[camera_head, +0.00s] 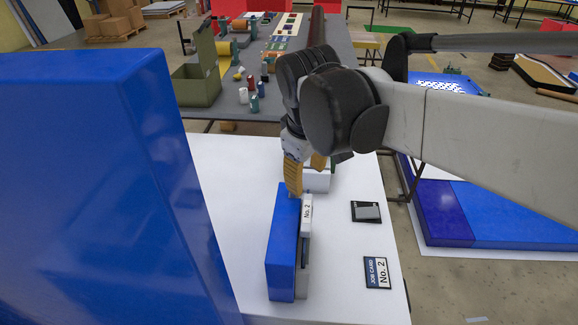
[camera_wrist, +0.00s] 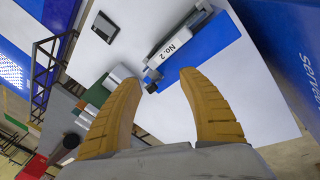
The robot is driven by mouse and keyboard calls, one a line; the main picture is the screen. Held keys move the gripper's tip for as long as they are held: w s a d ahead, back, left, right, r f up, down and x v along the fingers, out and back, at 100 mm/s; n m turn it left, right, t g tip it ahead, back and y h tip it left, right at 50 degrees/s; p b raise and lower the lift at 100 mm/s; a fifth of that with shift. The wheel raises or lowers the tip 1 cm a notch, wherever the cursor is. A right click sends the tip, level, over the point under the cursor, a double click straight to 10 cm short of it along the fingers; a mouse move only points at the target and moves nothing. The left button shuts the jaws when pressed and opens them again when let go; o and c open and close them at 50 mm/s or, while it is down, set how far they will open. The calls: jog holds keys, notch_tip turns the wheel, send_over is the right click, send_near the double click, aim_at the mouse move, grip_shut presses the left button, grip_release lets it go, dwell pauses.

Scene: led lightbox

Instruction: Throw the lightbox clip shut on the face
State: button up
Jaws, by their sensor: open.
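The lightbox is a narrow blue block (camera_head: 284,245) with a white face piece (camera_head: 307,215) marked "No. 2" along its right side. It stands on the white table. The wrist view also shows the blue block (camera_wrist: 205,55) and the labelled face (camera_wrist: 178,45). A small grey fitting (camera_wrist: 151,75), which looks like the clip, sits at the near end of the face; its exact position is unclear. My gripper (camera_head: 303,172) is open at the far end of the lightbox. In the wrist view its yellow fingers (camera_wrist: 160,80) are spread, with nothing held between them.
A large blue block (camera_head: 80,190) stands close on the left. A dark-framed card (camera_head: 366,212) and a job card (camera_head: 377,272) lie right of the lightbox on the white table (camera_head: 345,290). A white box (camera_head: 317,181) stands behind the gripper.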

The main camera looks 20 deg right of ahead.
jog(key=w+a+n+g+h+p, duration=0.4)
jog(key=w+n, duration=0.3)
jog(key=w, duration=0.5)
jog(key=shift+y, duration=0.7)
jog(key=b+x, duration=0.1)
jog(key=x, duration=0.2)
jog(key=b+x, duration=0.1)
jog(key=x, duration=0.3)
jog(key=b+x, duration=0.1)
jog(key=x, duration=0.2)
jog(key=shift+s+d+b, duration=0.3)
jog(key=shift+s, duration=0.05)
grip_shut()
